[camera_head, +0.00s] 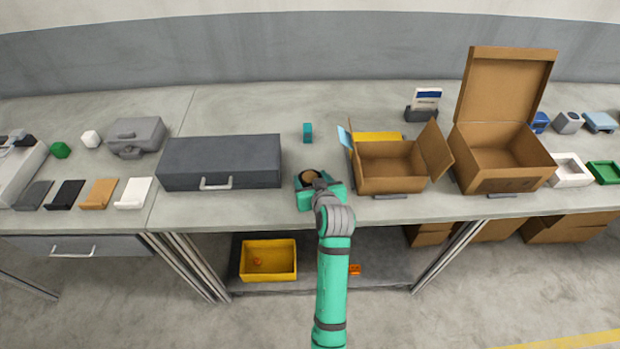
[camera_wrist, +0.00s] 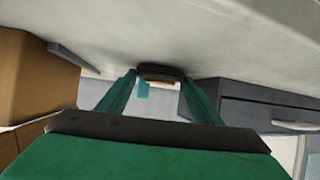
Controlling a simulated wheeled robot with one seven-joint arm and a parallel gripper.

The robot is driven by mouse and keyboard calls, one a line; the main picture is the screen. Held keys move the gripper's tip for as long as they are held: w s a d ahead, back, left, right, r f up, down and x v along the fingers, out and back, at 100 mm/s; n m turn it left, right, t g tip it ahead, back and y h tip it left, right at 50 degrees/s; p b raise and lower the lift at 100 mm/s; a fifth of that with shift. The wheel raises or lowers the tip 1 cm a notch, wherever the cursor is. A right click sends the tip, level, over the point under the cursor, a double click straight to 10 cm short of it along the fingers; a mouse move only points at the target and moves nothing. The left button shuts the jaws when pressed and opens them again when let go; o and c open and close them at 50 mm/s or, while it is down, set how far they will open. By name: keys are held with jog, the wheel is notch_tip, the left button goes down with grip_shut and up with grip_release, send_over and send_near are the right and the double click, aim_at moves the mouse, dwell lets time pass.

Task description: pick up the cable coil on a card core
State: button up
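The cable coil on a card core (camera_head: 309,176) is a dark ring with a tan middle. It sits near the front of the workbench, between the dark grey case and the open cardboard box. My gripper (camera_head: 318,184) is low over the bench at the coil and partly covers it. In the wrist view the coil (camera_wrist: 160,71) shows between the fingertips of my gripper (camera_wrist: 160,78), its dark ring and tan core nearly filling the gap. The fingers stand apart, and I see no clear grip on the coil.
The dark grey case (camera_head: 220,162) lies to the left. The small open cardboard box (camera_head: 388,172) stands close on the right, with a larger open box (camera_head: 503,157) beyond it. A small teal item (camera_head: 307,132) stands behind the coil. A yellow bin (camera_head: 268,260) is on the lower shelf.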

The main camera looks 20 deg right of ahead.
jog(key=shift+c, duration=1.4)
jog(key=shift+r, duration=0.15)
